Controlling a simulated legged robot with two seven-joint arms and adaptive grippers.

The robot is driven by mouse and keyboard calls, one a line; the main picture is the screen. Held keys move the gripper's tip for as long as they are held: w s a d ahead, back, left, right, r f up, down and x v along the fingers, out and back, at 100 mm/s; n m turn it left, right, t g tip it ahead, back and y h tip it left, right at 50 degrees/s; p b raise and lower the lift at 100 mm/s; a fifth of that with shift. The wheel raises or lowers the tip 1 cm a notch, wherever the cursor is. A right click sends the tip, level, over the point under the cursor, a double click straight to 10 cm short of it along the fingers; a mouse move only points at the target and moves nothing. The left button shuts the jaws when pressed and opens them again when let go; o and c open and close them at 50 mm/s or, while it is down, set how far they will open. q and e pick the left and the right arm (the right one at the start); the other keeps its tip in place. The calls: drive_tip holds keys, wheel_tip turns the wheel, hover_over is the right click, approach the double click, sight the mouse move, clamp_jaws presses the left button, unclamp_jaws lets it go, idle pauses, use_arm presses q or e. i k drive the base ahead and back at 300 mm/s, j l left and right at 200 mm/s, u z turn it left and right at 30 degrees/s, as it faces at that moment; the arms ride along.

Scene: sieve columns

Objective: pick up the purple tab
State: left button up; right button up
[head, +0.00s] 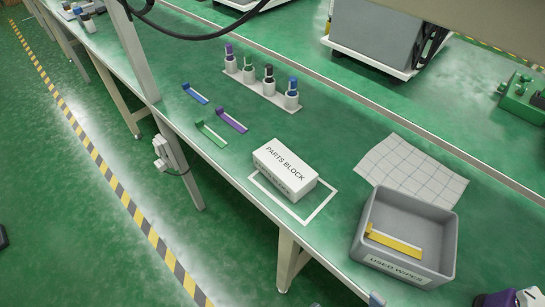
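The purple tab (231,121) is a thin strip with a raised end, lying flat on the green bench top. Neither of my grippers can be made out in the head view.
A white parts block (285,168) stands inside a white outline. A rack (262,92) of several capped columns stands behind the tabs. At right are a gridded sheet (411,169) and a grey used-wipes bin (447,238) holding a yellow tab (393,243). A metal post rises at left.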

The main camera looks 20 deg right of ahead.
sight(220, 111)
drive_tip(key=i+j, duration=0.7)
drive_tip(key=i+j+z, duration=0.2)
drive_tip(key=z, duration=0.2)
drive_tip(key=i+j+z, duration=0.1)
drive_tip(key=j+z, duration=0.35)
drive_tip(key=i+j+z, duration=0.1)
drive_tip(key=j+z, duration=0.3)
